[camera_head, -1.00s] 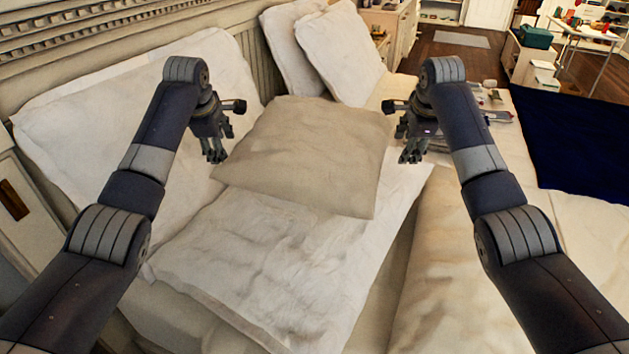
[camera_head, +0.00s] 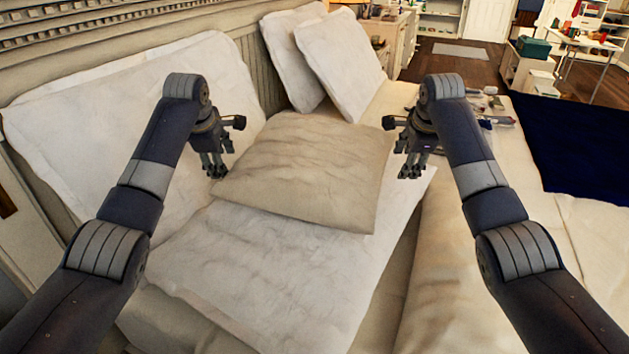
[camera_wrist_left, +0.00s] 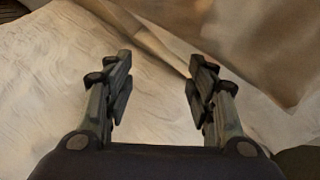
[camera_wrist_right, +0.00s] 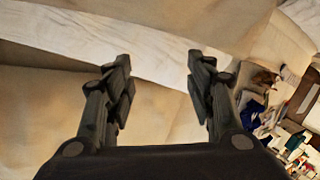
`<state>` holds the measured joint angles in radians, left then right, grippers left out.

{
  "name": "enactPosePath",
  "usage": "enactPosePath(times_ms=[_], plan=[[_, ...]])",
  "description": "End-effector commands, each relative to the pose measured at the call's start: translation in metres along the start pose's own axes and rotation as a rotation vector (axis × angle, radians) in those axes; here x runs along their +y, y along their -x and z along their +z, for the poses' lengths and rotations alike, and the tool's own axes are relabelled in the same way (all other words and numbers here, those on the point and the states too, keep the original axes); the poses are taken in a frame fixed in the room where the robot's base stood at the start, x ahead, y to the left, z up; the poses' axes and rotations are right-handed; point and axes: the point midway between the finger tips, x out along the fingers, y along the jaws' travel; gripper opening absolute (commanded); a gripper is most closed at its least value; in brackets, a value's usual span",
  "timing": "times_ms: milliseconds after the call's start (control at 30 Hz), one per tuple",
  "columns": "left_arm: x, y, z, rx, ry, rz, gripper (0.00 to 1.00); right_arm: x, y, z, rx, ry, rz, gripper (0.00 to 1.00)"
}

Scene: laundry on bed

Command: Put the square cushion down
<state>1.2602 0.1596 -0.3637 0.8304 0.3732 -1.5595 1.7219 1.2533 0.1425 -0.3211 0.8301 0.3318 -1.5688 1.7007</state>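The square beige cushion (camera_head: 305,172) lies on a flat white pillow (camera_head: 270,270) on the bed, between my two grippers. My left gripper (camera_head: 215,168) is open at the cushion's left side, its fingers pointing down. My right gripper (camera_head: 411,168) is open at the cushion's right side, apart from it. In the left wrist view the fingers (camera_wrist_left: 160,75) are spread with nothing between them, and the cushion (camera_wrist_left: 270,45) is at the upper right. In the right wrist view the open fingers (camera_wrist_right: 160,75) are also empty.
Large white pillows (camera_head: 130,120) lean on the headboard at the left. Two more white pillows (camera_head: 340,55) stand behind the cushion. Small items (camera_head: 490,105) lie behind my right arm. A dark blue cloth (camera_head: 575,145) covers the bed at the right.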

Motion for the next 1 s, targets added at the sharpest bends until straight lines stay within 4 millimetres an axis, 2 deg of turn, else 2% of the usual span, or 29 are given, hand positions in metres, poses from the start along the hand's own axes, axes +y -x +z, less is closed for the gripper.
enactPosePath(times_ms=[67,133,167,400,433,500,533,867,1000], plan=[[0.001,0.001,-0.008,0.003,0.001,0.002,0.50,-0.001,0.001,-0.008,0.002,-0.001,-0.003,0.50],[0.001,0.001,-0.015,0.004,0.002,0.001,0.66,-0.001,0.001,-0.015,0.004,-0.002,-0.003,0.50],[0.000,0.001,-0.017,0.004,0.002,0.001,0.70,-0.001,0.001,-0.017,0.004,-0.002,-0.003,0.50],[0.000,0.001,-0.022,0.006,0.001,0.000,0.70,0.000,0.001,-0.022,0.006,-0.004,-0.002,0.50],[0.000,0.001,-0.022,0.006,0.001,0.000,0.70,0.000,0.001,-0.022,0.006,-0.004,-0.002,0.52],[0.000,0.001,-0.022,0.007,0.001,-0.001,0.70,0.000,0.001,-0.022,0.006,-0.004,-0.002,0.68],[0.000,0.001,-0.022,0.007,0.001,-0.001,0.70,0.000,0.001,-0.022,0.007,-0.005,-0.002,0.70],[0.000,0.002,-0.023,0.008,0.001,-0.001,0.70,0.000,0.001,-0.023,0.008,-0.006,-0.002,0.70],[0.001,0.013,-0.022,0.007,0.001,0.002,0.70,0.000,0.001,-0.023,0.008,-0.006,-0.002,0.70]])
